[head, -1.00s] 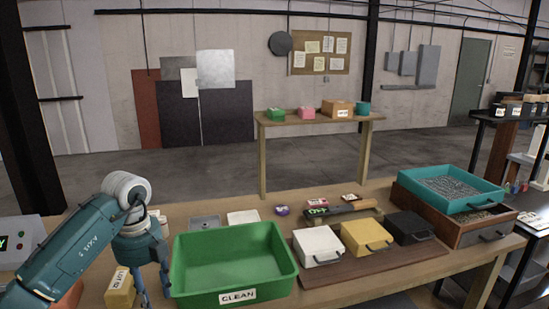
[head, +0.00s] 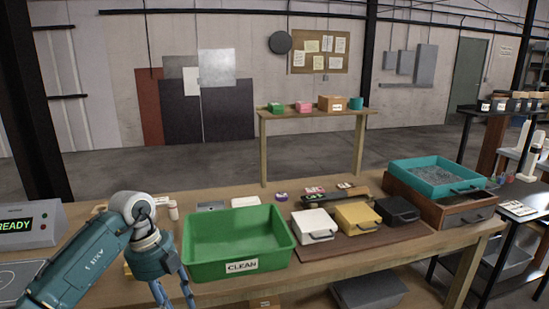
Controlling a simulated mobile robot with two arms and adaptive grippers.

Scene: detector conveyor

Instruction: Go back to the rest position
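My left arm comes in from the lower left. My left gripper (head: 175,293) points down at the front edge of the wooden table, just left of the green bin labelled CLEAN (head: 240,267). Its two fingers are apart, with nothing visible between them; the tips run close to the lower edge of the picture. My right gripper is not in view. The green bin looks empty. A small yellow block (head: 128,270) is mostly hidden behind my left arm.
White (head: 314,224), yellow (head: 358,217) and black (head: 397,210) handled boxes stand on a brown board right of the bin. A teal tray (head: 436,187) sits on a wooden drawer at far right. A READY display unit (head: 28,225) stands at left.

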